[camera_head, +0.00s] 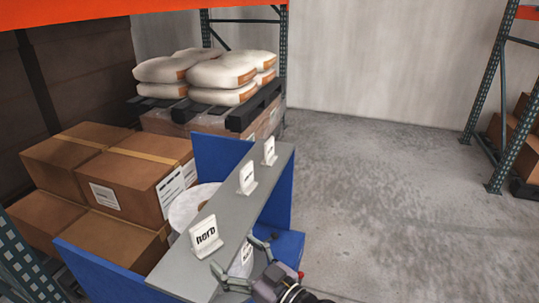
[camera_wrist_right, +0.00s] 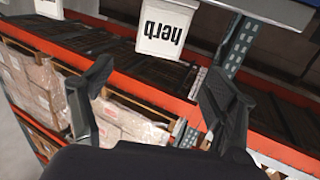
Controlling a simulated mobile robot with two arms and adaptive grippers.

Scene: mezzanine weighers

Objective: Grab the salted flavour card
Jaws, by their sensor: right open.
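Three white cards stand on a grey shelf (camera_head: 228,223) in the head view. The nearest reads "herb" (camera_head: 205,237). The printing on the middle card (camera_head: 247,179) and the far card (camera_head: 269,151) is too small to read, so I cannot tell which is salted. A white piece with dark print (camera_head: 246,253) shows below the shelf's edge, partly behind my right gripper (camera_head: 240,259). That gripper is open beside the shelf, near the herb card. In the right wrist view the herb card (camera_wrist_right: 164,32) hangs inverted beyond the open, empty fingers (camera_wrist_right: 157,82). My left gripper is out of view.
Blue panels (camera_head: 100,277) flank the grey shelf, with a white round object (camera_head: 188,207) behind it. Cardboard boxes (camera_head: 127,180) are stacked at left, and white sacks (camera_head: 222,75) lie on a black pallet behind. Open concrete floor (camera_head: 390,190) lies to the right.

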